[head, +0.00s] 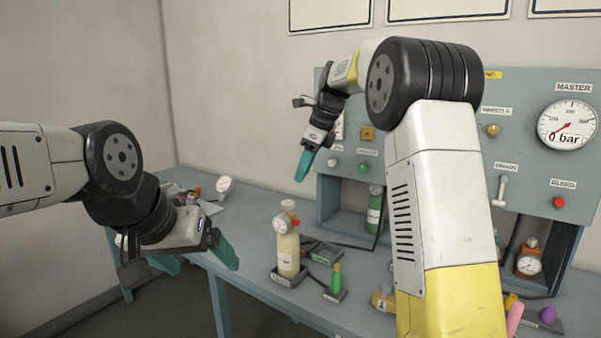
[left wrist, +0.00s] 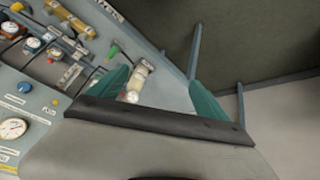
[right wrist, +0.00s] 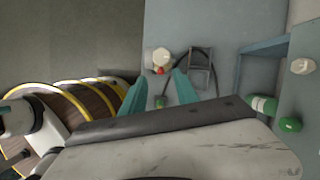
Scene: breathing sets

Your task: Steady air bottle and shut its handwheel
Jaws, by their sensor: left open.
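The air bottle (head: 288,255), cream with a tan top, stands upright in a dark holder (head: 283,280) on the bench. A round gauge and a small red part (head: 296,223) sit at its neck. Which part is the handwheel is too small to tell. My left gripper (head: 195,258) is open and empty, left of the bottle and apart from it. The bottle shows beyond its fingers in the left wrist view (left wrist: 138,80). My right gripper (head: 306,162) is above the bottle, pointing down, open and empty. The bottle's top shows beyond its fingertips in the right wrist view (right wrist: 161,57).
A grey panel (head: 545,165) with gauges and knobs rises behind the bench (head: 250,262). A green cylinder (head: 375,212) stands in its alcove. Loose items lie at the bench's far left.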

